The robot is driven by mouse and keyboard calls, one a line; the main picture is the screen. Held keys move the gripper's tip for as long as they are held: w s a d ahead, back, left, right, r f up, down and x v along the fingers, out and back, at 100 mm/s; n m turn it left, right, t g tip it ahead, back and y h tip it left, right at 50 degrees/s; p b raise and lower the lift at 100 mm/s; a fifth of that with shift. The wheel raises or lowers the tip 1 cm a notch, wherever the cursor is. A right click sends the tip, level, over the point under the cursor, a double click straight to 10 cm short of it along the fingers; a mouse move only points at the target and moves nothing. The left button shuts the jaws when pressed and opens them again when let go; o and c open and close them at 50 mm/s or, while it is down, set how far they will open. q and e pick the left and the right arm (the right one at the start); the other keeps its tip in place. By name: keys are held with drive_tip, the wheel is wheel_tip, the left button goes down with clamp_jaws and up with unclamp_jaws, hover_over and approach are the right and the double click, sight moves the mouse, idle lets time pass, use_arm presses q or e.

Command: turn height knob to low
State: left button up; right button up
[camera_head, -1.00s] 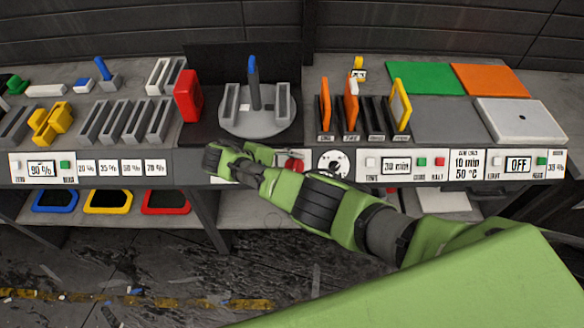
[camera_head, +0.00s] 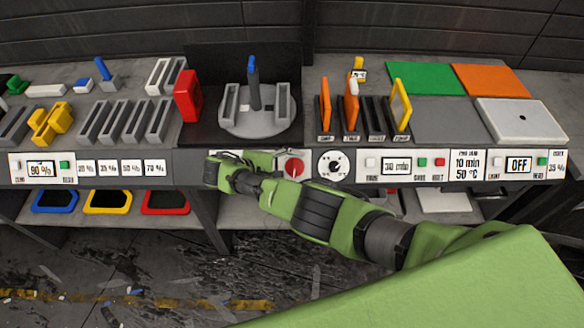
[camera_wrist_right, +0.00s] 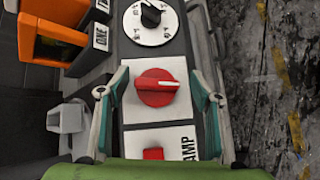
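A red knob (camera_wrist_right: 157,88) with a white pointer mark sits on a white plate in the right wrist view; its mark points to the picture's right. It also shows in the head view (camera_head: 293,167), on the front panel just right of my gripper. I cannot read which label belongs to it. My right gripper (camera_head: 237,170) is in front of the panel, and in the wrist view its open fingers (camera_wrist_right: 160,98) stand on either side in the picture, with no clear contact on the knob. My left gripper is not in view.
A black dial knob (camera_wrist_right: 151,15) on a round scale (camera_head: 332,165) lies beyond the red knob. A red button (camera_wrist_right: 153,154) is close to the gripper. Above the panel stand a grey turntable (camera_head: 250,124) and slotted holders. The floor space below the panel front is open.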

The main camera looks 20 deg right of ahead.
sight(293, 171)
drive_tip(key=shift+w+r, duration=0.1)
drive_tip(key=shift+w+r, duration=0.1)
drive_tip(key=shift+r, duration=0.5)
wheel_tip(293, 171, up, 9)
drive_tip(key=shift+f, duration=0.2)
idle(0.4)
